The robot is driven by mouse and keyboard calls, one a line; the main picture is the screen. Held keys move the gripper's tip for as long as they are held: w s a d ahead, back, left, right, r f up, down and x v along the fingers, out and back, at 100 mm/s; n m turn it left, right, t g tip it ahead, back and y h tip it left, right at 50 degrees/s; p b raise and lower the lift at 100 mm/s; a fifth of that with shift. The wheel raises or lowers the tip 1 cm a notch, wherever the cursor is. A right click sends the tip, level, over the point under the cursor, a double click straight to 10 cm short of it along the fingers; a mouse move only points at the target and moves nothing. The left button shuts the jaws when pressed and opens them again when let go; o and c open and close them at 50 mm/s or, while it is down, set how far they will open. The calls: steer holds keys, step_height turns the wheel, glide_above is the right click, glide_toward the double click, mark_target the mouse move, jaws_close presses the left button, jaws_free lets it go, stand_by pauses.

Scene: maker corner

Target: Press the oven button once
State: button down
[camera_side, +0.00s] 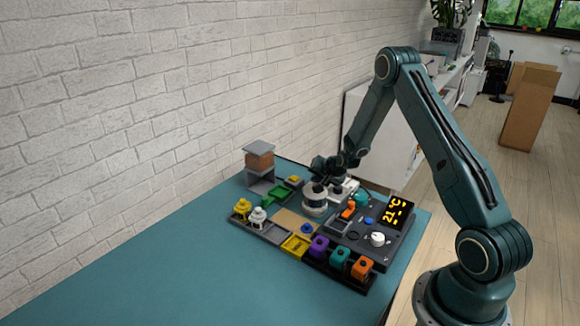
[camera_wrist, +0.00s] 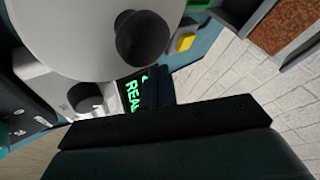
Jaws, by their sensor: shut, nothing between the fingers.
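A dark panel (camera_side: 349,238) with a display (camera_side: 394,212) reading 21°C stands at the right of the table in the side view. A round blue button (camera_side: 368,221) and a white knob (camera_side: 377,239) sit on it; I cannot tell for sure that this is the oven. A second blue button (camera_side: 307,228) lies near the tan board. My gripper (camera_side: 322,170) is shut and empty, above and behind the white round device (camera_side: 314,200), apart from both blue buttons. In the wrist view, dark gripper parts (camera_wrist: 158,92) partly cover a green-lettered display (camera_wrist: 132,92); no blue button shows there.
Yellow and white figures (camera_side: 242,208) stand in a grey tray at the left. Purple, teal and orange blocks (camera_side: 340,258) line the front edge. A grey stand with a brown block (camera_side: 260,160) is at the back. The teal table's near left (camera_side: 190,270) is clear.

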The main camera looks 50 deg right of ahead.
steer(key=shift+f, duration=0.9)
stand_by(1.4)
steer(key=shift+r, duration=0.85)
steer(key=shift+r, duration=0.1)
steer(key=shift+r, duration=2.45)
